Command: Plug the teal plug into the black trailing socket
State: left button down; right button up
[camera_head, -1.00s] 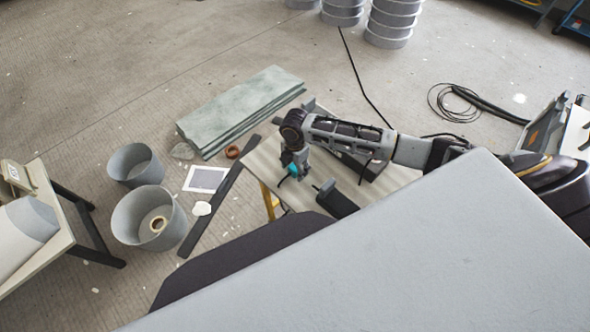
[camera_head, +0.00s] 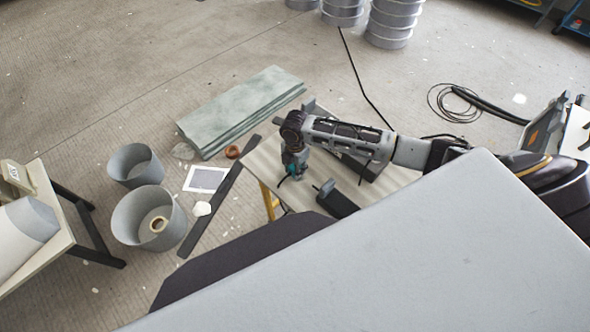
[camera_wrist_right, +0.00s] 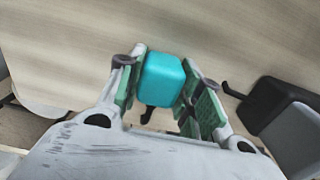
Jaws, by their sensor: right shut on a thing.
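The teal plug (camera_wrist_right: 163,80) is between the two green-padded fingers of my right gripper (camera_wrist_right: 166,88), which is shut on it. A short black cable end shows below the plug in the right wrist view. In the head view my right gripper (camera_head: 294,172) points down over the light wooden table, with a little teal of the plug (camera_head: 292,167) showing. A black block with a grey part, which looks like the trailing socket (camera_head: 337,200), lies on the table to the right of the gripper, apart from the plug. It also shows at the right wrist view's right edge (camera_wrist_right: 272,104). My left gripper is out of view.
The wooden table (camera_head: 262,160) has a yellow leg. A grey angled piece (camera_head: 365,165) lies behind my right arm. On the floor are green-grey boards (camera_head: 242,112), two grey buckets (camera_head: 150,217) and a dark strip (camera_head: 212,214). A large grey surface fills the lower right.

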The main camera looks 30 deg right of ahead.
jog(key=shift+r, duration=0.1)
jog(key=shift+r, duration=4.95)
